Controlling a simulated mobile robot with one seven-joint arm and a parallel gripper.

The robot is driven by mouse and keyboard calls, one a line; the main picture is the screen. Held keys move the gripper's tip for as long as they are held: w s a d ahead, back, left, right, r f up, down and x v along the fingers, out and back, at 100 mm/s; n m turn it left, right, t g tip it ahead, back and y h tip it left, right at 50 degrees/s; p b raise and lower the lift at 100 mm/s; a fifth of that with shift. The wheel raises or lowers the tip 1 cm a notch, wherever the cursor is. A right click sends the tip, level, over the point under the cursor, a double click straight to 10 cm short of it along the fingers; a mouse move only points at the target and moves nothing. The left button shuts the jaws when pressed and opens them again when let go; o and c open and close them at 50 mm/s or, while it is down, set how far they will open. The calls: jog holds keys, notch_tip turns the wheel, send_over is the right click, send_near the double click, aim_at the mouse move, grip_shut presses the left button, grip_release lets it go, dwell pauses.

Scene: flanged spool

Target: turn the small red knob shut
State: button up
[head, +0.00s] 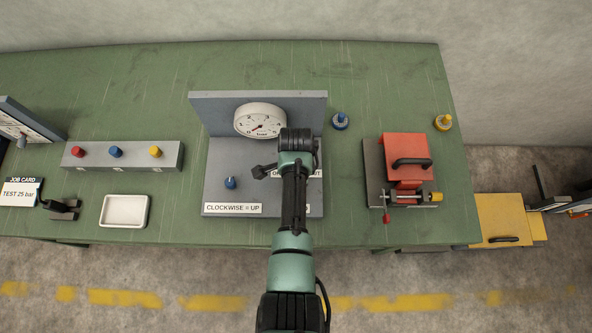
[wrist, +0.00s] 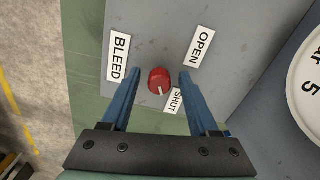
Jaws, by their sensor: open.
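The small red knob (wrist: 159,79) is on a grey panel (wrist: 232,30) in the wrist view. Its white mark points toward the bottom of the picture, a little left of the SHUT label (wrist: 177,99). The OPEN label (wrist: 199,47) is up and right of the knob, and the BLEED label (wrist: 121,57) is to its left. My gripper (wrist: 160,74) is open, with one blue finger on each side of the knob. Gaps show between the fingers and the knob; I cannot tell how far down they reach. In the head view my arm hides the knob.
A round pressure gauge (head: 260,120) stands at the panel's back, its needle toward the low end. A blue knob (head: 230,183) is left of my arm. A red clamp-like unit (head: 408,150) is to the right, and a white tray (head: 124,211) lies left on the green bench (head: 200,65).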

notch_tip(320, 180, up, 13)
jog(key=shift+b, duration=0.45)
dwell(0.6)
jog(key=w+r+n+t+b, duration=0.1)
jog(key=w+r+n+t, duration=0.1)
jog(key=w+r+t, duration=0.4)
jog(key=w+r+n+t+b, duration=0.1)
jog(key=w+r+n+t, duration=0.3)
jog(key=r, duration=0.8)
jog(key=w+r+n+t+b, duration=0.15)
jog(key=w+r+t, duration=0.4)
jog(key=r, duration=0.75)
jog(key=s+r+n+t+b, duration=0.1)
jog(key=s+r+n+t, duration=0.3)
jog(key=r, duration=1)
jog(key=s+r+n+t+b, duration=0.1)
jog(key=s+r+n+t, duration=0.3)
jog(key=s+r+t, duration=0.4)
jog(key=s+r, duration=0.5)
jog(key=r, duration=0.2)
jog(key=shift+r, duration=0.2)
jog(key=shift+s, duration=0.1)
